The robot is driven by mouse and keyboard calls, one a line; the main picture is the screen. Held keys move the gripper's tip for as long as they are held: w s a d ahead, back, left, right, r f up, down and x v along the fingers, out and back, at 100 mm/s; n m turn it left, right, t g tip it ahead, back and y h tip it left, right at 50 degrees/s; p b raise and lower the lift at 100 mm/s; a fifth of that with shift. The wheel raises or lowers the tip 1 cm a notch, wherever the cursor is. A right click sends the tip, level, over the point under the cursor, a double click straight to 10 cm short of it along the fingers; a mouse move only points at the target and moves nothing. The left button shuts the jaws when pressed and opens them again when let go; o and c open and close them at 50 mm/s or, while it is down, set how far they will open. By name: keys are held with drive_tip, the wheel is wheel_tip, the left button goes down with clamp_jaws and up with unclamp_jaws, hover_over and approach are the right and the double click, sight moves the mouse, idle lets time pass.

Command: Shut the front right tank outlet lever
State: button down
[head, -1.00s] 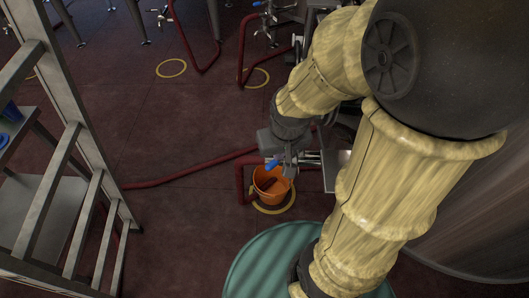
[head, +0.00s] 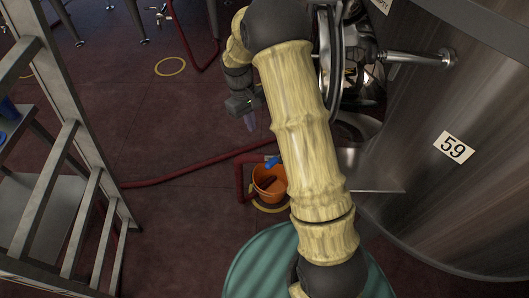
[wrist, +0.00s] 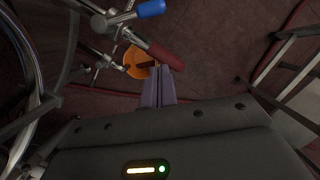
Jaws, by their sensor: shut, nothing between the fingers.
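The outlet lever has a blue handle (head: 272,161) and shows just above the orange bucket, left of the big steel tank (head: 440,195) labelled 59. My arm hides the pipe behind it. In the wrist view a blue handle (wrist: 151,9) sticks out sideways from a metal valve at the top. I cannot tell for sure that it is the same lever. My gripper (head: 251,125) is shut and empty, up and left of the lever in the head view and apart from it. Its closed fingers (wrist: 161,72) point toward the bucket in the wrist view.
The orange bucket (head: 269,183) stands on a yellow floor ring. A red hose (head: 190,174) crosses the floor. A steel rack (head: 85,150) stands at the left. A steel handle bar (head: 415,58) juts from the tank. The floor between rack and bucket is mostly clear.

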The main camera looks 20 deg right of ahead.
drive_tip(key=shift+w+f, duration=0.1)
drive_tip(key=shift+f, duration=0.05)
drive_tip(key=s+d+f, duration=0.2)
drive_tip(key=s+f, duration=0.3)
drive_tip(key=f, duration=0.4)
drive_tip(key=shift+s+d+f+p, duration=0.3)
drive_tip(key=shift+s+d+f, duration=0.05)
drive_tip(key=shift+s+d, duration=0.05)
